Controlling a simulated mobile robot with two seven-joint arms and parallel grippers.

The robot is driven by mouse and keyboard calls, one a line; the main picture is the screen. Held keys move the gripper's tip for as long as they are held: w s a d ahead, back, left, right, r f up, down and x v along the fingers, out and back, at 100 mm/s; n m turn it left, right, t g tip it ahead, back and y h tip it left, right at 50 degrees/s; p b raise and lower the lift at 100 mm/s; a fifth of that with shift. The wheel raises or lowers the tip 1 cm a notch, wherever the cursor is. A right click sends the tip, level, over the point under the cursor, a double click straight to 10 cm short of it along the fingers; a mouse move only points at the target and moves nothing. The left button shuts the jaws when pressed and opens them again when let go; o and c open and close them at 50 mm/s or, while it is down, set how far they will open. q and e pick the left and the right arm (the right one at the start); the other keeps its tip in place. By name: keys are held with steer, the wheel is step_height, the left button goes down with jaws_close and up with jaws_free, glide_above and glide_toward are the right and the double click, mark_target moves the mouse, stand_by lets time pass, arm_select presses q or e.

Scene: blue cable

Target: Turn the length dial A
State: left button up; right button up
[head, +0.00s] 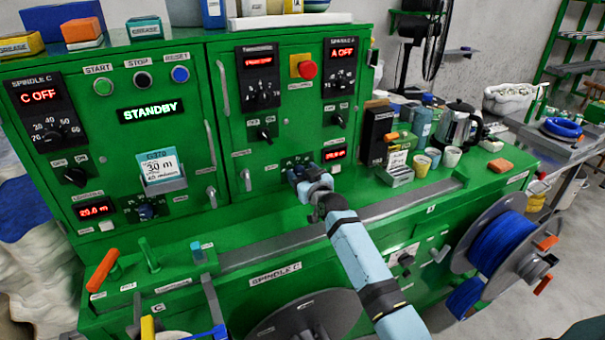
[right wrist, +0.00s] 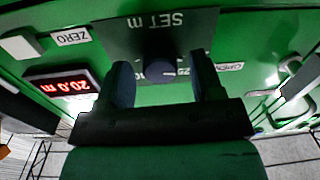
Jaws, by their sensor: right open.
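The length dial A (right wrist: 160,71) is a small dark round knob on a dark plate lettered "SET m", upside down in the right wrist view. My right gripper (right wrist: 163,82) is open, one finger on each side of the knob. I cannot tell whether either finger touches it. In the head view my right gripper (head: 308,180) is at the lower part of the right cabinet and hides most of the knob. My left gripper is not in view.
The spindle A switch (head: 340,116) and its speed panel (head: 341,65) are above. A red stop button (head: 306,69) is higher up. Cups (head: 434,156), a kettle (head: 460,125) and boxes stand on the ledge to the right. A job card (head: 160,168) reads 30 m.

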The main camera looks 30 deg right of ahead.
steer(key=c, duration=0.9)
steer(key=shift+c, duration=0.2)
steer(key=shift+m, duration=1.4)
steer(key=m+p, duration=0.1)
steer(key=m, duration=0.3)
steer(key=shift+m, duration=0.4)
steer(key=m, duration=0.4)
steer(key=shift+d+f+m+h+p, duration=0.1)
steer(key=shift+m+h+p, duration=0.1)
steer(key=shift+m, duration=0.9)
steer(key=shift+f+m+h+p, duration=0.1)
steer(key=shift+m+p, duration=0.05)
steer(key=shift+m, duration=0.95)
